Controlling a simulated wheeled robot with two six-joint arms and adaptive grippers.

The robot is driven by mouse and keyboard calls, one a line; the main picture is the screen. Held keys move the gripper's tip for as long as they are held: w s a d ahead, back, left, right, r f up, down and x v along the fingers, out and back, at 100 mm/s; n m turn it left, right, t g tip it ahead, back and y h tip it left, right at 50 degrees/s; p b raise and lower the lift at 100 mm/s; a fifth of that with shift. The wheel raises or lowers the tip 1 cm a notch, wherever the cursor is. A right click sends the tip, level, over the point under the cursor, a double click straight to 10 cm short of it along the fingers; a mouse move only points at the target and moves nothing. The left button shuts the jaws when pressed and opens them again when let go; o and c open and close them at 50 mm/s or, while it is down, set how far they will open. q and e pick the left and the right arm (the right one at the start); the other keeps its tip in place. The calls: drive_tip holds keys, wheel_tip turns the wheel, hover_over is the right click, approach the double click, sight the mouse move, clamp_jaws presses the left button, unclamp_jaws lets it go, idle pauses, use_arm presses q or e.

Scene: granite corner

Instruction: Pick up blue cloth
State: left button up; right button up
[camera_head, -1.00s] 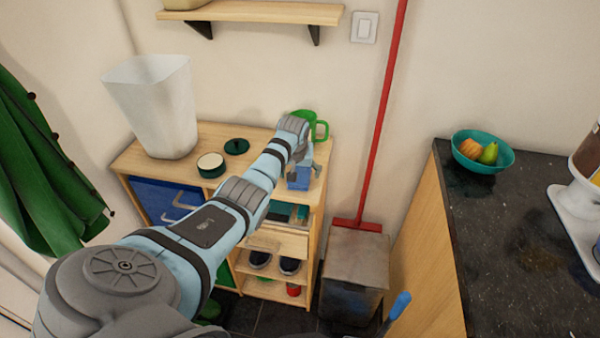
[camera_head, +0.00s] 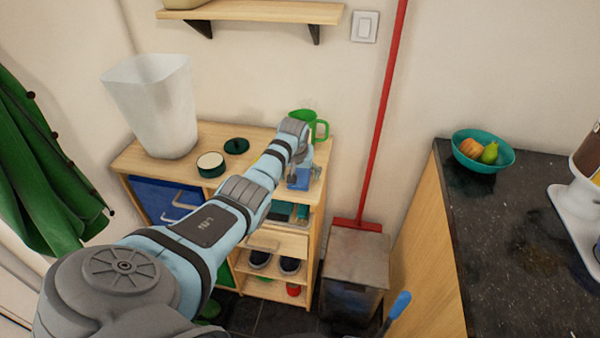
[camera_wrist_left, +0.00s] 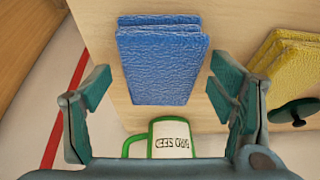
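The blue cloth (camera_wrist_left: 163,62) lies folded flat on the wooden cabinet top. In the head view the cloth (camera_head: 299,182) shows only partly, below my left gripper (camera_head: 303,166). In the left wrist view my left gripper (camera_wrist_left: 160,88) is open, with one finger on each side of the cloth. Nothing is held between the fingers. I cannot tell the exact height of the fingertips above the cabinet top. My right gripper is not in view.
A green-and-white mug (camera_wrist_left: 172,138) stands close to the cloth. A yellow cloth (camera_wrist_left: 287,62) and a dark green lid (camera_wrist_left: 295,111) lie at its right in the wrist view. A white bin (camera_head: 155,105) stands on the cabinet. A red broom (camera_head: 378,120) leans beside it.

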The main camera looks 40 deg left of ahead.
sight(300, 173)
use_arm(q)
drive_tip(key=c, duration=1)
drive_tip(key=shift+r, duration=0.15)
wheel_tip(300, 173, up, 20)
drive_tip(key=shift+r+p, duration=0.15)
drive_tip(key=shift+p, duration=0.95)
drive_tip(key=o, duration=0.3)
drive_tip(key=shift+c, duration=1.3)
